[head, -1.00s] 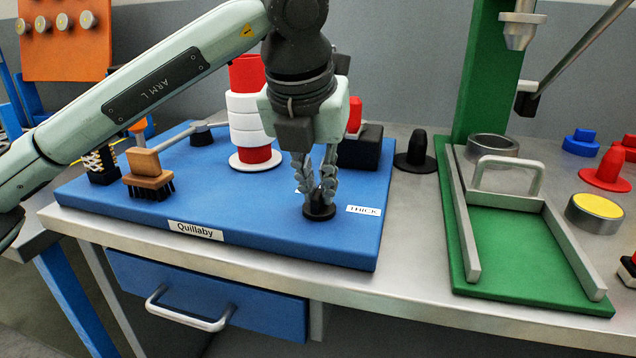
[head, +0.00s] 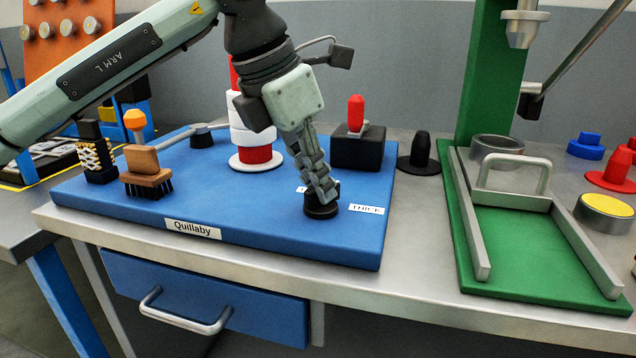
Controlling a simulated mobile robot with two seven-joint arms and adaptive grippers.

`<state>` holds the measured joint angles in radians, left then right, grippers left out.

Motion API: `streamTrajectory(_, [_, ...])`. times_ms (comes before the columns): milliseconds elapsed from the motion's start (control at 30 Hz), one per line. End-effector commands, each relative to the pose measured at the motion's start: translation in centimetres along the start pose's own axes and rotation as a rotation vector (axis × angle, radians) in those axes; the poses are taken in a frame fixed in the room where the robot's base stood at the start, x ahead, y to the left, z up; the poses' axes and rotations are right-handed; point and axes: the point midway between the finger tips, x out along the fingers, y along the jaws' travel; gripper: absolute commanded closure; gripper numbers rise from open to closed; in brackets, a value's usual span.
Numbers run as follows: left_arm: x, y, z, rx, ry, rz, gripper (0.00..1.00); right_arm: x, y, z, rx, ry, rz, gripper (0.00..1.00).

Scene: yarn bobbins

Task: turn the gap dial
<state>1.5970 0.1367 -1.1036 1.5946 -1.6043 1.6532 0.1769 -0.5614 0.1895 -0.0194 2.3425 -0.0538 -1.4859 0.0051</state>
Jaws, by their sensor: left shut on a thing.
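The gap dial (head: 320,211) is a small round black knob on the blue Quillaby board, near its front right. A white label reading THICK (head: 366,209) lies just right of it. Another white label to its upper left is mostly hidden by the fingers. My left gripper (head: 322,195) points down at the dial, tilted, and its fingers are shut on the dial's top. The dial's grip part is hidden between the fingers. My right gripper is not in view.
A red and white bobbin stack (head: 256,155) stands behind the gripper. A black block with a red knob (head: 357,149) and a black cone (head: 419,153) stand behind right. A brush (head: 147,172) is at left. A green fixture (head: 540,240) stands to the right.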

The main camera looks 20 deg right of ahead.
Motion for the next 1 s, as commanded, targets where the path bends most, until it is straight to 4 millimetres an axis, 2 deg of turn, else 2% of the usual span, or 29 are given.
streamTrajectory(500, [-0.1, 0.3, 0.1, 0.382, 0.002, -0.159, 1.00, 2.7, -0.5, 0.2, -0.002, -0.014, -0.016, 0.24])
streamTrajectory(1000, [0.0, 0.3, 0.1, 0.512, 0.002, -0.211, 1.00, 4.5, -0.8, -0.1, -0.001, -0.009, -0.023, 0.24])
